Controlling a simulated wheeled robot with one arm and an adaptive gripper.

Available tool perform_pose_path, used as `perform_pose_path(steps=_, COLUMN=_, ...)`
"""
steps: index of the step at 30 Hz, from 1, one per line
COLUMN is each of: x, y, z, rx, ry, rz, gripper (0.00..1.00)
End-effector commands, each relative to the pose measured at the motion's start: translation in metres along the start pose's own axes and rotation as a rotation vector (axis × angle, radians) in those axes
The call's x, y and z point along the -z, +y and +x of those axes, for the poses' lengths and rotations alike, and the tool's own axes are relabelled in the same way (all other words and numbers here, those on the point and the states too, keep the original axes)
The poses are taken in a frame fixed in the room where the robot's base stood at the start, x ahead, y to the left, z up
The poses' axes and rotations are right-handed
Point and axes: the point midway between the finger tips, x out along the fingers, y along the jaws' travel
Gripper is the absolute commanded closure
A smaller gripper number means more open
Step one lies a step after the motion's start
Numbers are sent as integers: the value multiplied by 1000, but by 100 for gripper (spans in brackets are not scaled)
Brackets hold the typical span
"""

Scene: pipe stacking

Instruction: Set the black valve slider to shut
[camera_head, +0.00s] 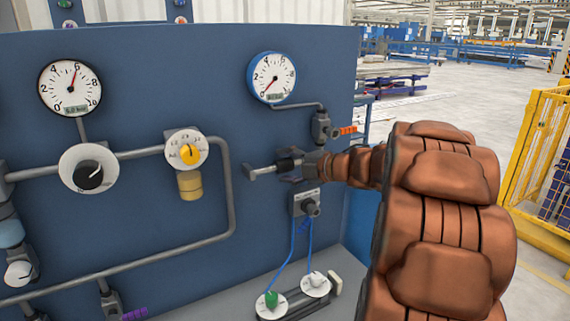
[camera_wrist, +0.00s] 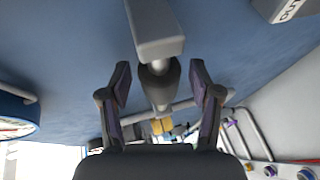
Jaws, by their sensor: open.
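A dark grey T-shaped handle (camera_head: 258,171) sticks out from the blue panel below the right-hand gauge. It is the likeliest match for the valve slider, though it looks grey rather than pure black. In the wrist view its block end (camera_wrist: 155,32) and rounded stem show in front of my gripper (camera_wrist: 160,78). My gripper is open, with one finger on each side of the stem and visible gaps between. In the head view my gripper (camera_head: 290,164) is at the handle's right end, partly hidden by my brown-covered arm. The slider's marks are not readable.
The blue panel (camera_head: 130,110) carries a left gauge (camera_head: 70,88), a right gauge (camera_head: 271,77), a black-knobbed dial (camera_head: 88,174) and grey pipes. A switch box (camera_head: 308,203) with blue cables hangs just below my gripper. A yellow fence (camera_head: 540,160) stands at right.

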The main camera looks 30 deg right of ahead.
Motion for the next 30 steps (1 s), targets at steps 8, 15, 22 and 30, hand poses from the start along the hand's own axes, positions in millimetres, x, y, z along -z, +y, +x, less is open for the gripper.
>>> perform_pose_path(steps=8, x=0, y=0, z=6, rx=-1, ry=-1, rz=-1, gripper=37)
perform_pose_path(steps=15, x=0, y=0, z=6, rx=0, ry=-1, rz=0, gripper=45)
perform_pose_path(steps=22, x=0, y=0, z=6, rx=0, ry=-2, rz=-1, gripper=69)
perform_pose_path(steps=30, x=0, y=0, z=6, rx=0, ry=-2, rz=-1, gripper=97)
